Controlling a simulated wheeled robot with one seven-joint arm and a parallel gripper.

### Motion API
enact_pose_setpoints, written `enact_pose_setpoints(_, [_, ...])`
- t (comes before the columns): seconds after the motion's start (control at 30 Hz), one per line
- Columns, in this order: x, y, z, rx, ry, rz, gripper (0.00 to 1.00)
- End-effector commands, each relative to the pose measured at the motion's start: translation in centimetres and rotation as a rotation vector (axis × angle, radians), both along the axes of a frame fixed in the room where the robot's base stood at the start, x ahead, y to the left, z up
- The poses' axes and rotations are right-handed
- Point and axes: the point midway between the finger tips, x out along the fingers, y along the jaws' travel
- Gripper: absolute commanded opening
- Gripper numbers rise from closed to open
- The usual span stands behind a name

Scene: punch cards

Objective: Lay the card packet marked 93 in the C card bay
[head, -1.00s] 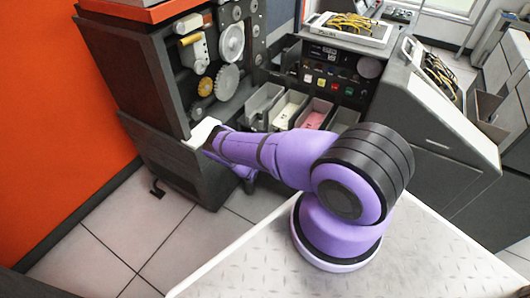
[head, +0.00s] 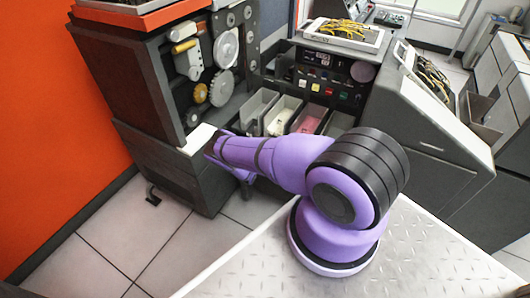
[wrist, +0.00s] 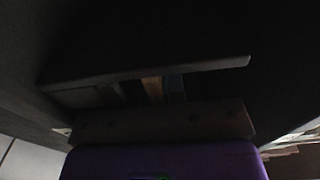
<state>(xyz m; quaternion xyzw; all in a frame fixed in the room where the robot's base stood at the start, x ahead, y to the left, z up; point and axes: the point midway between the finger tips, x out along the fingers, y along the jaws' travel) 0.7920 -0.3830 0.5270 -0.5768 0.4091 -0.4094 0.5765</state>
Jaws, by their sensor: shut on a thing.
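In the head view my purple arm reaches left to the dark machine cabinet, and its wrist bends down beside it; my gripper is hidden there. In the dark wrist view my gripper (wrist: 160,118) is shut on a flat, dark thing (wrist: 150,74) with a paler front edge, seemingly the card packet. No number on it can be read. A tan strip and a bluish strip show between it and the hand. Card bays stand in a row behind my arm: a grey one (head: 245,122), one with pale cards (head: 280,116), one with pink cards (head: 309,119). Their letters cannot be read.
The machine with gears (head: 222,50) rises left of the bays, above a white ledge (head: 198,139). A button panel (head: 325,80) is behind them. A grey console (head: 430,115) stands to the right. Tiled floor (head: 130,240) is clear at the lower left.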

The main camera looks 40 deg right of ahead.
Motion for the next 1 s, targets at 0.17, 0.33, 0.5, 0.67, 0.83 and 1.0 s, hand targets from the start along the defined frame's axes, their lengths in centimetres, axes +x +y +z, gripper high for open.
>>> enact_pose_setpoints(0.17, [0.0, -0.1, -0.2, -0.001, -0.001, -0.002, 0.0])
enact_pose_setpoints(0.33, [0.0, 0.0, -0.3, -0.001, 0.0, 0.001, 0.0])
enact_pose_setpoints(0.5, [0.0, 0.0, -0.3, -0.001, 0.0, 0.0, 0.4])
enact_pose_setpoints(0.67, [0.0, 0.0, -0.3, -0.001, 0.0, 0.0, 0.4])
enact_pose_setpoints(0.83, [-0.1, 0.2, -0.3, 0.0, 0.0, 0.0, 0.4])
enact_pose_setpoints(1.0, [-0.6, 2.0, -0.3, 0.001, 0.001, 0.003, 0.4])
